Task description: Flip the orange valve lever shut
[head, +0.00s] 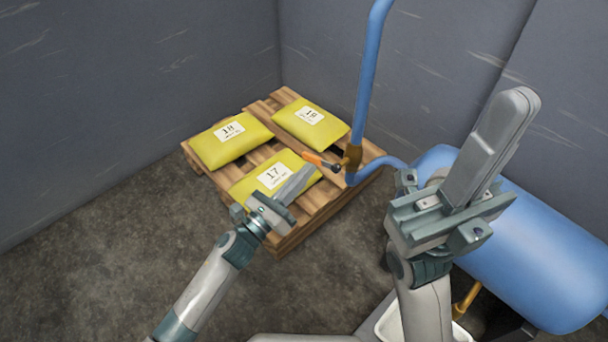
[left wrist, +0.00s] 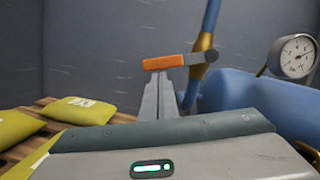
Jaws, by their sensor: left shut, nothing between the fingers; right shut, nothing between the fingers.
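The orange valve lever (head: 316,159) sticks out to the left from a brass valve (head: 352,158) on a blue pipe (head: 368,75). In the left wrist view the lever (left wrist: 164,63) lies nearly level, across the pipe, just beyond my fingertips. My left gripper (head: 306,172) is shut and empty, its fingertips close to the lever; I cannot tell whether they touch it. It also shows in the left wrist view (left wrist: 162,80). My right gripper (head: 518,98) is shut and empty, raised at the right, away from the valve.
A wooden pallet (head: 287,239) bears yellow bags (head: 230,141) numbered 18, 17 and one with a hard-to-read label. A blue tank (head: 545,250) lies at the right. A round gauge (left wrist: 297,56) stands by it. Grey walls close off the back; the floor at left is clear.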

